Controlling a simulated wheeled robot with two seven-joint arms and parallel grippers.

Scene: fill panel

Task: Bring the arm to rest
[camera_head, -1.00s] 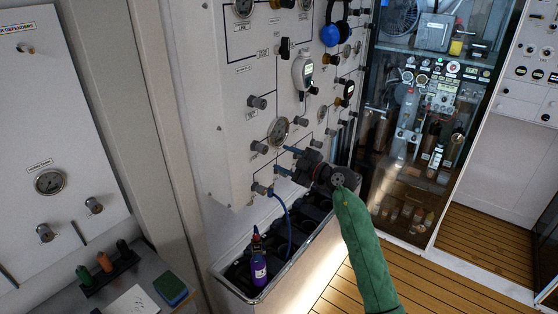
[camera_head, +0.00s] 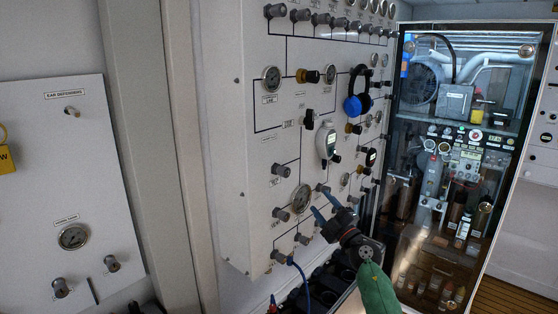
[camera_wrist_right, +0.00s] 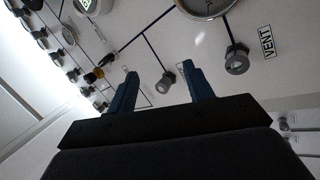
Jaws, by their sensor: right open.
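My right gripper (camera_head: 325,207) is in front of the lower part of the white fill panel (camera_head: 245,175). Its two blue fingers are apart with nothing between them. My right arm, in a green sleeve (camera_head: 378,290), comes in from the bottom of the head view. In the right wrist view the fingers (camera_wrist_right: 158,92) point towards the panel, with a grey knob (camera_wrist_right: 166,82) seen between them and a knob by the VENT label (camera_wrist_right: 236,60) to the right. I cannot tell whether the fingers touch the panel. My left gripper is not in view.
Blue ear defenders (camera_head: 357,92) and a white handheld meter (camera_head: 327,143) hang on the panel. A blue hose (camera_head: 303,283) runs down from a lower knob. A glass-fronted machinery cabinet (camera_head: 398,113) stands at the right. A bin with dark compartments (camera_head: 325,287) sits below.

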